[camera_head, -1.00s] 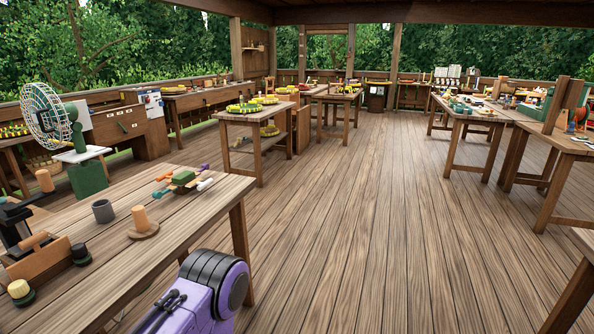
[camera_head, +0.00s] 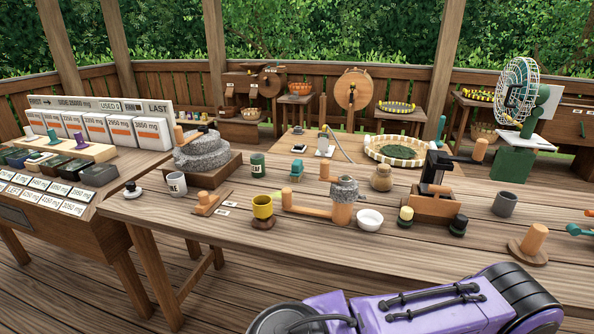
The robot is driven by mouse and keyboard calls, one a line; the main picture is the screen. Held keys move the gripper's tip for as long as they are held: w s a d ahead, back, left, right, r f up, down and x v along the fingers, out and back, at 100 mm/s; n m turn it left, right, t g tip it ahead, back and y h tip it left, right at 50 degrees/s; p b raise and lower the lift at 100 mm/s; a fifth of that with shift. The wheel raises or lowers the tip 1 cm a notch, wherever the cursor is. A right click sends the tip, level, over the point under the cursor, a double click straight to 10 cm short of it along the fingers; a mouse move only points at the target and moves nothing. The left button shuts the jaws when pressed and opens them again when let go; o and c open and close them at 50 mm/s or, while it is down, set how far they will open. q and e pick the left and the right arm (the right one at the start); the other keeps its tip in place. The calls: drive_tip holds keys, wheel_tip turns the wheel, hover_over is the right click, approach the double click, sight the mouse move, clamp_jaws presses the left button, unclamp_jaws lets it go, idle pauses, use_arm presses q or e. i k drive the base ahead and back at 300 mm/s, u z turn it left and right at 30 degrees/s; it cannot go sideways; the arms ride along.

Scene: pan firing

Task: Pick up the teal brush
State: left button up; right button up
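A small upright teal item (camera_head: 297,168) stands near the middle of the wooden workbench (camera_head: 330,236), between a dark green canister (camera_head: 257,165) and the stone grinder (camera_head: 343,200); I cannot tell if it is a brush. At the right edge, a teal-handled tool (camera_head: 578,230) lies partly cut off by the frame, near an orange tip. Its far end is hidden. Purple and black links of my own arm fill the bottom of the view, in front of the bench. Neither gripper shows.
The bench also holds a yellow cup (camera_head: 262,206), a white bowl (camera_head: 369,219), a dark press (camera_head: 432,195), a grey cup (camera_head: 505,204) and a wooden peg on a round base (camera_head: 533,240). A stone mill (camera_head: 202,150) stands left. The front bench strip is fairly clear.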

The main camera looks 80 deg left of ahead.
sight(297, 172)
drive_tip(key=u, duration=2.75)
